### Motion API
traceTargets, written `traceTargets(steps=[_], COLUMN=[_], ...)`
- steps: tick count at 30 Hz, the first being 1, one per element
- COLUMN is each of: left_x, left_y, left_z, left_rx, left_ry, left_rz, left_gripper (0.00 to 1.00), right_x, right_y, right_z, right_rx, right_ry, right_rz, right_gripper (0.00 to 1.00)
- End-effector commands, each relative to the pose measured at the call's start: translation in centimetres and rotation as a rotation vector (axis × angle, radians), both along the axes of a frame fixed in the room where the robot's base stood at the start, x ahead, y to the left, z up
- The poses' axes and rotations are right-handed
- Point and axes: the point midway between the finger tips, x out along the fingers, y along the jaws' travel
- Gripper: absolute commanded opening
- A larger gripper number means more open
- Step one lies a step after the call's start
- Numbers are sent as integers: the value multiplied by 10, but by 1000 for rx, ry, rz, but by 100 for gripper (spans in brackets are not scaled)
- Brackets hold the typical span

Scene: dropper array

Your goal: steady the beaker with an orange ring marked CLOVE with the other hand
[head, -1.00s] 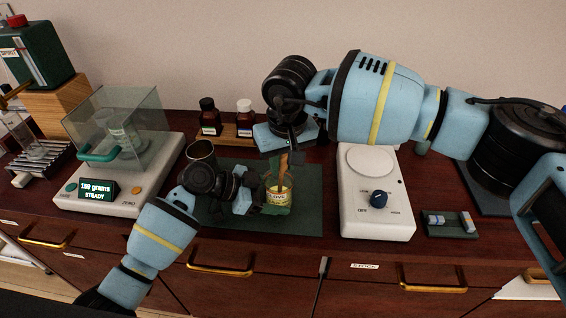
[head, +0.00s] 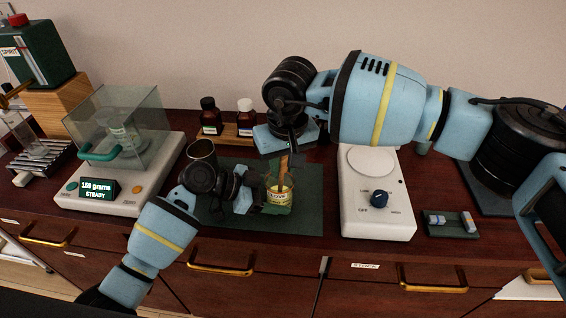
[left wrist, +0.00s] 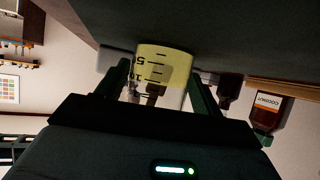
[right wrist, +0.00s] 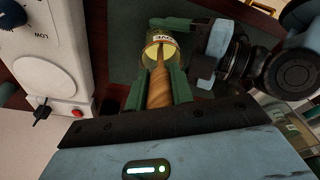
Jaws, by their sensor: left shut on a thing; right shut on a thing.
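The beaker marked CLOVE (head: 279,197) stands on the dark green mat (head: 308,215), with yellowish contents and a pale label band. My left gripper (head: 260,196) is shut on the beaker from its left side. In the left wrist view the beaker (left wrist: 164,68) sits between the fingers, its graduations showing upside down. My right gripper (head: 287,152) is above the beaker, shut on a brown wooden stick (head: 284,168). In the right wrist view the stick (right wrist: 159,88) runs from the fingers down into the beaker's mouth (right wrist: 158,50).
A white hotplate (head: 375,205) with a dark knob stands right of the mat. A scale (head: 120,200) reading 159 grams is at left. The mat's right front is clear.

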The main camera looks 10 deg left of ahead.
Motion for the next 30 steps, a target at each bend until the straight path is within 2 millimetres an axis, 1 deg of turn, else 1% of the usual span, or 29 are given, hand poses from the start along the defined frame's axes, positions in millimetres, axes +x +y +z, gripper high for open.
traceTargets(steps=[8,30], left_x=[0,0], left_y=[0,0], left_z=[1,1], left_rx=[-1,-1], left_ry=[-1,-1], left_rz=[0,0], left_gripper=[40,40], right_x=[0,-6], right_y=[0,-4], right_z=[2,52], right_rx=[1,2], right_ry=[-2,-3], right_rz=[-1,-1], right_gripper=[0,0])
